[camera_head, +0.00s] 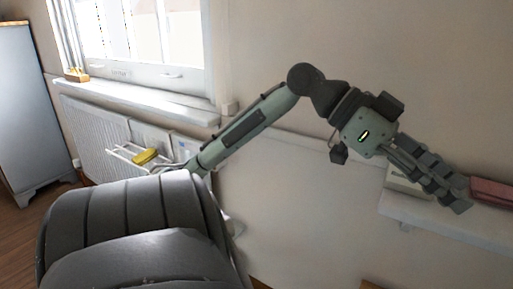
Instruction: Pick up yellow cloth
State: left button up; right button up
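The yellow cloth (145,156) is a small folded-looking yellow shape on a white wire rack (126,155) at the radiator below the window, left of the middle. My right gripper is out of view.
The wall shelf (430,225) holds a pinkish-red book-like item (491,192) and a pale item (404,181) near my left gripper. A radiator (88,138) is under the windowsill (150,101). A small orange-brown object (76,75) stands on the sill. A grey-blue cabinet (30,110) is far left.

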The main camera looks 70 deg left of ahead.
aim_at(143, 158)
jog(key=u, duration=3.05)
jog(key=i+l+u, duration=0.1)
jog(key=l, duration=0.2)
jog(key=i+l, duration=0.15)
jog(key=l, duration=0.2)
jog(key=u, duration=0.05)
